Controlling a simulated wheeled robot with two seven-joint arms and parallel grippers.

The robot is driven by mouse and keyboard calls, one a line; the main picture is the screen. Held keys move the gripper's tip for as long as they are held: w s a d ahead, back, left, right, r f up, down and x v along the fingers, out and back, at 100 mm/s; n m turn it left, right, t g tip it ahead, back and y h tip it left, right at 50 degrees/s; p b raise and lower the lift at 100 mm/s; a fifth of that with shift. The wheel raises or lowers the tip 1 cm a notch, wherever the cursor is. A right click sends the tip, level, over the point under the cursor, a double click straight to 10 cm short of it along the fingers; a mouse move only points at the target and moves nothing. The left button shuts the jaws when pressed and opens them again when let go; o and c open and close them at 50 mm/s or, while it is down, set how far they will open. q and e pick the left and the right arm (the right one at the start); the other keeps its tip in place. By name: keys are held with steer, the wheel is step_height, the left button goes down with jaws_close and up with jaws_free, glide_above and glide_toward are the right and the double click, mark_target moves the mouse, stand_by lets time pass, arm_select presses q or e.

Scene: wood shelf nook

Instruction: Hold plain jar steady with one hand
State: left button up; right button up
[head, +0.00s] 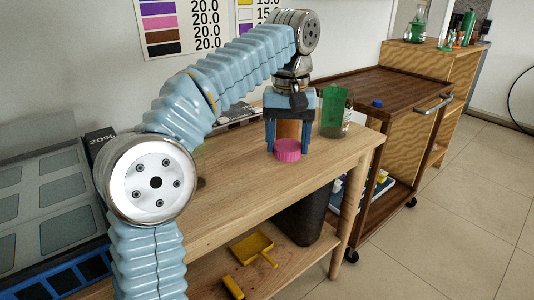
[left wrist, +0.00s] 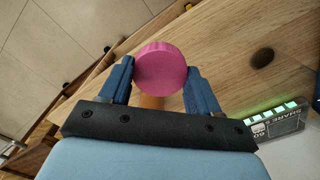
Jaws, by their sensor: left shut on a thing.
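My left gripper (head: 288,140) points down at the table, its two blue fingers shut on either side of the plain jar. The jar shows as an orange-brown body (head: 289,128) between the fingers, with a round pink part (head: 287,150) at the fingertips, low by the tabletop. In the left wrist view the pink round face (left wrist: 160,67) lies between the fingertips (left wrist: 160,85) and covers most of the jar. A sliver of orange-brown (left wrist: 151,102) shows behind it. I cannot tell how the pink part joins the body. My right gripper is out of view.
A glass vessel with a green front (head: 335,112) stands just right of the gripper on the wooden table (head: 235,195). A yellow dustpan (head: 252,248) and a dark bin (head: 300,216) are below. A brown cart (head: 375,88) stands beyond. Bare tabletop lies in front.

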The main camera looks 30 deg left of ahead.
arm_select(q)
steer(key=w+d+r+p, duration=0.1)
steer(key=w+d+r, duration=0.1)
steer(key=d, duration=0.6)
steer(key=shift+w+d+r, duration=0.15)
steer(key=shift+w+r, duration=0.25)
steer(key=shift+r, duration=0.45)
